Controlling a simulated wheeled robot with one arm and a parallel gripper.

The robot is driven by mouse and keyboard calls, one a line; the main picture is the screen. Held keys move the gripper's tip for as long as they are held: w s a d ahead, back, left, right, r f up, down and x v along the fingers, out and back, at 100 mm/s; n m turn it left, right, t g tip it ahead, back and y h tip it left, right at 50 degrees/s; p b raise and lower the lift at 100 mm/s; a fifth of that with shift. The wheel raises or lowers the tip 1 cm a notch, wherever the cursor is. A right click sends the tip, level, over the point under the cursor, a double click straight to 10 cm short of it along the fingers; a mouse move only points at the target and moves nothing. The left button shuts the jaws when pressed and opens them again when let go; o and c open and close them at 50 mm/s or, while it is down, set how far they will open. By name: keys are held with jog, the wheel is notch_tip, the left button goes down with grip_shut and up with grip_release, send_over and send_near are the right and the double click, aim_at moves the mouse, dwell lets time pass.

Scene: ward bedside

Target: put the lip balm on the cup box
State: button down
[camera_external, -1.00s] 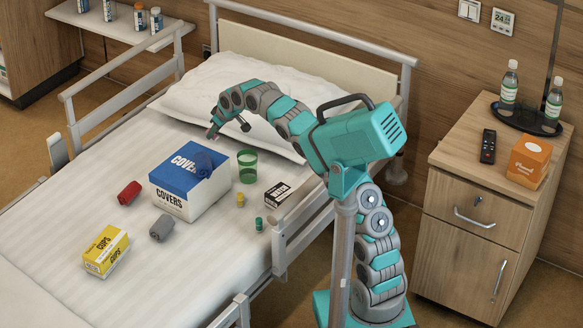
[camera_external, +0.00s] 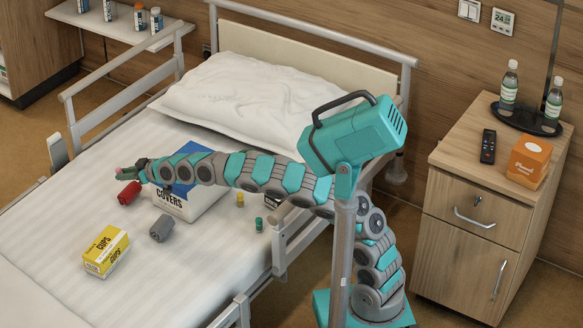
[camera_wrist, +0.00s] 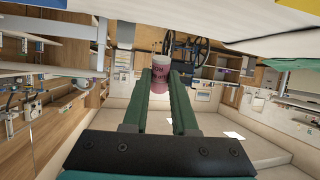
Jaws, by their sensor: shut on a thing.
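The cup box (camera_external: 105,252) is a yellow and white carton marked CUPS, lying on the bed at the front left, with a bare top. My gripper (camera_external: 128,171) is at the left end of my outstretched arm, beyond the cup box and near a red roll. In the wrist view my gripper (camera_wrist: 163,84) is shut on a small pink and white cylinder with dark print, which looks like the lip balm (camera_wrist: 160,74). The lip balm shows as a small pink spot in the external view (camera_external: 119,169).
A blue and white COVERS box (camera_external: 190,207) is partly behind my arm. A red roll (camera_external: 129,193), a grey roll (camera_external: 162,229), a yellow tube (camera_external: 240,200) and a teal tube (camera_external: 258,225) lie or stand on the bed. The sheet around the cup box is clear.

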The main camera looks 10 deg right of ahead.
jog(key=s+a+y, duration=0.1)
jog(key=s+a, duration=0.2)
jog(key=s, duration=0.1)
jog(key=m+t+y, duration=0.1)
jog(key=t+y, duration=0.1)
jog(key=t, duration=0.1)
send_over(109, 246)
jog(key=shift+f, duration=4.35)
jog(key=shift+f, duration=0.1)
jog(key=shift+f, duration=0.15)
jog(key=c, duration=0.7)
grip_release()
